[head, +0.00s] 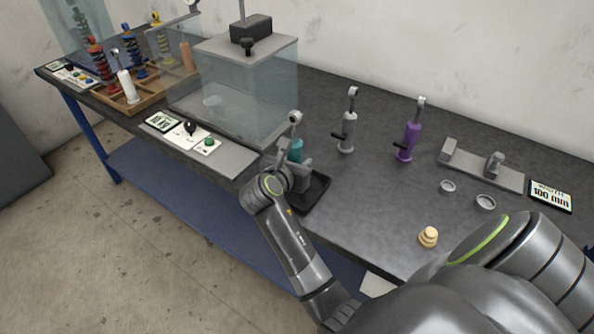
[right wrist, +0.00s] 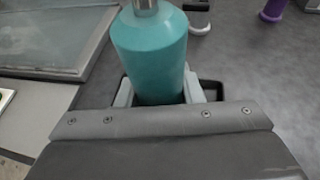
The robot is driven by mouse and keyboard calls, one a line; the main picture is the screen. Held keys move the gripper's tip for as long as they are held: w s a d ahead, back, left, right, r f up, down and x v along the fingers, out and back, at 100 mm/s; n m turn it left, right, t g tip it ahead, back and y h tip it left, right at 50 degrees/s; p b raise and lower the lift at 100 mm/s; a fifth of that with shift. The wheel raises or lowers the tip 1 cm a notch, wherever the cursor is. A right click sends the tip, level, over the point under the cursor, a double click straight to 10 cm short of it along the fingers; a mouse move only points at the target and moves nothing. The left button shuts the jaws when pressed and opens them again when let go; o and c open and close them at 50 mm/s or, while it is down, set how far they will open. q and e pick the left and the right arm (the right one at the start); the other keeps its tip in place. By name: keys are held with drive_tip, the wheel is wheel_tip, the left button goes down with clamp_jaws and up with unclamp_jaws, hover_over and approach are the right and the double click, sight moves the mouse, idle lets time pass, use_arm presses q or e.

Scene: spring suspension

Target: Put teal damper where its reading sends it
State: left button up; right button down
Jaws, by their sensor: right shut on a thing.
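The teal damper (head: 296,151) stands upright with a metal rod and an eye at its top. My right gripper (head: 291,174) is shut on its lower body. In the right wrist view the teal damper (right wrist: 152,55) sits between the two pale fingers of the gripper (right wrist: 160,93). A black tray (head: 318,191) lies just under and beside the gripper; I cannot tell whether the damper's base touches it. A display (head: 550,196) at the right end reads about 100 mm. My left gripper is not in view.
A grey damper (head: 347,133) and a purple damper (head: 409,142) stand behind. A clear-walled test chamber (head: 232,98) and a control panel (head: 205,142) are left. A grey fixture (head: 482,168), two small rings and a tan stacked piece (head: 428,237) are right. The table middle is clear.

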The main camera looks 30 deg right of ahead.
wheel_tip(320, 180, down, 2)
drive_tip(key=shift+f, duration=0.25)
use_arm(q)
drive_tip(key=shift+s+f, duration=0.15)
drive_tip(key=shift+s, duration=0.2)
use_arm(e)
drive_tip(key=shift+f, duration=0.1)
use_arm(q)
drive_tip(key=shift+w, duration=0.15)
use_arm(e)
drive_tip(key=c, duration=1)
unclamp_jaws()
